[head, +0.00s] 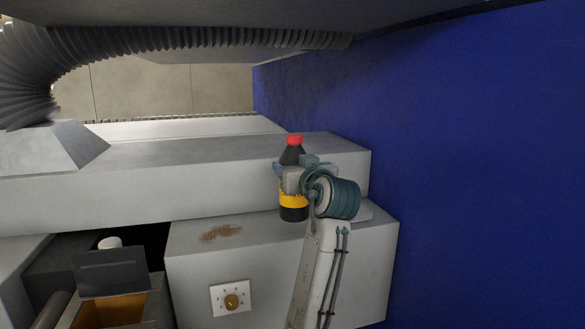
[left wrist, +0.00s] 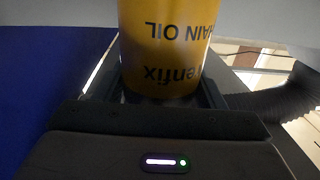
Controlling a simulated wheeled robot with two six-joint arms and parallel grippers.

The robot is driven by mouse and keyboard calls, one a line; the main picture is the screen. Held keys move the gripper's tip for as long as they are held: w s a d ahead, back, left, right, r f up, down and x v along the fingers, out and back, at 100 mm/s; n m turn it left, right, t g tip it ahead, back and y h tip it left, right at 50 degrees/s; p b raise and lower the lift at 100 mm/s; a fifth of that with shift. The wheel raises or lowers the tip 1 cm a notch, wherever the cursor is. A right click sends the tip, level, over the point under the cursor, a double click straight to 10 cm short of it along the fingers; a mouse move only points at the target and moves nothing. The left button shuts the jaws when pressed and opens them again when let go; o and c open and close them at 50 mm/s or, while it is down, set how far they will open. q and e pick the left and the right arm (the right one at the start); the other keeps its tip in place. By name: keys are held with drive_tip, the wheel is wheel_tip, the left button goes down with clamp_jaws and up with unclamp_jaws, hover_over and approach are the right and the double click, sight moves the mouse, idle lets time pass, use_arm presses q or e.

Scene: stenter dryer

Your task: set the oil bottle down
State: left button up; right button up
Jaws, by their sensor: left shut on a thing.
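The oil bottle (head: 293,211) is dark with a red cap and a yellow label band. It is upright at the right end of the grey machine's lower ledge (head: 190,262). My left gripper (head: 290,180) is shut around the bottle's body and hides part of it. In the left wrist view the bottle's yellow label (left wrist: 165,45) fills the space between the fingers, with "CHAIN OIL" lettering upside down. The bottle's base appears at or just above the ledge top; I cannot tell whether it touches. My right gripper is not in view.
A brown stain (head: 221,233) lies on the ledge left of the bottle. A dial (head: 231,300) is on the ledge's front. A blue wall (head: 470,160) stands at the right. A higher grey step (head: 150,165) runs behind. An open box (head: 110,312) is at lower left.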

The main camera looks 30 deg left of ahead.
use_arm(q)
drive_tip(key=w+a+f+p, duration=0.3)
drive_tip(key=p, duration=0.1)
drive_tip(key=shift+w+a+f, duration=0.2)
drive_tip(key=shift+w+f, duration=0.1)
drive_tip(key=shift+f, duration=0.1)
drive_tip(key=shift+w+f, duration=0.1)
drive_tip(key=shift+f, duration=0.05)
drive_tip(key=o, duration=1.4)
drive_tip(key=shift+d, duration=0.1)
